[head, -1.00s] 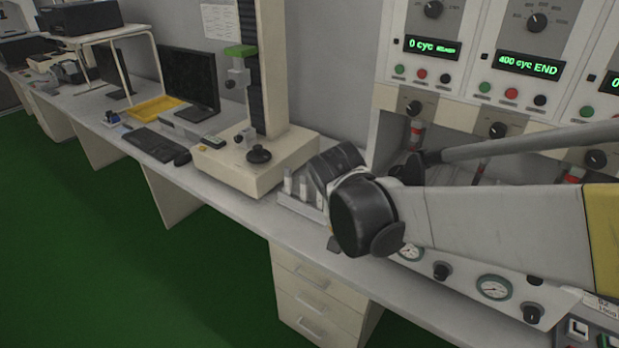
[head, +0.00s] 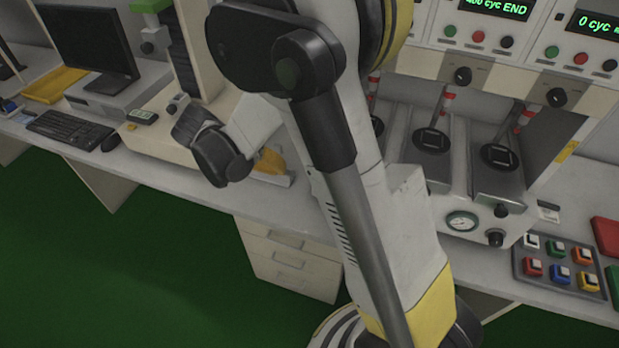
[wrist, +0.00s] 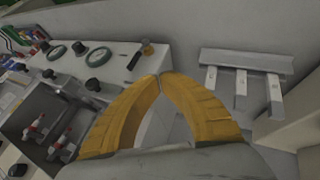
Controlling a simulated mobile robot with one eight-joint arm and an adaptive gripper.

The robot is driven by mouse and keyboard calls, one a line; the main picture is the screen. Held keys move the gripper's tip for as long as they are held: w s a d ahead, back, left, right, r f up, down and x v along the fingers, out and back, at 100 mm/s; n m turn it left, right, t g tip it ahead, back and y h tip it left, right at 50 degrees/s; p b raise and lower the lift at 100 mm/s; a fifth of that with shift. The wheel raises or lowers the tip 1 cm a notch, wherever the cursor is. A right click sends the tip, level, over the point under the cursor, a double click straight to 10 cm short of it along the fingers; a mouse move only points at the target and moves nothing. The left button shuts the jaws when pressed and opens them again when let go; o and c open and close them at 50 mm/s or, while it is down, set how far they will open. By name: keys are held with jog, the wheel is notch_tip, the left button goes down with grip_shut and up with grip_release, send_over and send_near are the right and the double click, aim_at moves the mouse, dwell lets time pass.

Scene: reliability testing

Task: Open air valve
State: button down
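In the wrist view a small brass-coloured fitting (wrist: 147,48) with a black part beside it stands at the end of the pale gauge panel (wrist: 120,62). It may be the air valve, but its handle is too small to read clearly. My gripper (wrist: 160,77) has two yellow fingers whose tips meet, with nothing seen between them. The fingertips appear just below the fitting in the picture and apart from it. In the head view the yellow fingers (head: 271,161) show partly behind my arm, above the bench. The fitting is hidden there.
A grey rack with white bars (wrist: 245,80) lies right of the fingers. Gauges (wrist: 101,57) and black knobs line the panel. Test stations with red-and-white plungers (head: 447,103) stand behind my arm. A button box (head: 560,268) sits at right. Green floor lies before the bench.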

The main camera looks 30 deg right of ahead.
jog(key=s+d+f+b, duration=0.2)
jog(key=d+f+b, duration=0.2)
jog(key=d+f, duration=0.4)
jog(key=shift+s+d+b, duration=0.35)
jog(key=shift+d, duration=0.15)
